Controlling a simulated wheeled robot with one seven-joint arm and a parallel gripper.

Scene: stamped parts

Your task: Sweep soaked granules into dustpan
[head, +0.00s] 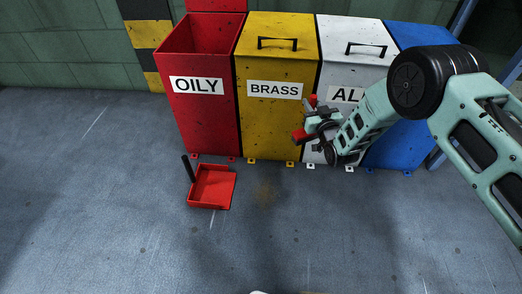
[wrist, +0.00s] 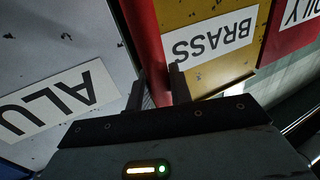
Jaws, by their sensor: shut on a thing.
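A red dustpan (head: 212,187) lies on the floor in front of the OILY and BRASS bins, its dark handle (head: 188,168) sticking up at its left back corner. A faint yellow-brown patch (head: 265,192), seemingly the granules, is on the floor right of the dustpan, apart from it. My gripper (head: 312,118) is in front of the BRASS and ALU bins, above the floor. It is shut on a red tool (head: 299,136), likely a brush; no bristles can be made out. In the wrist view, a red bar (wrist: 148,40) runs up from between the fingers (wrist: 157,92).
Several bins stand along the wall: an open red OILY bin (head: 199,120), a yellow BRASS bin (head: 270,115), a pale ALU bin (head: 345,62) and a blue bin (head: 425,35). Small feet stick out at their bases. The floor in front (head: 130,200) is clear.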

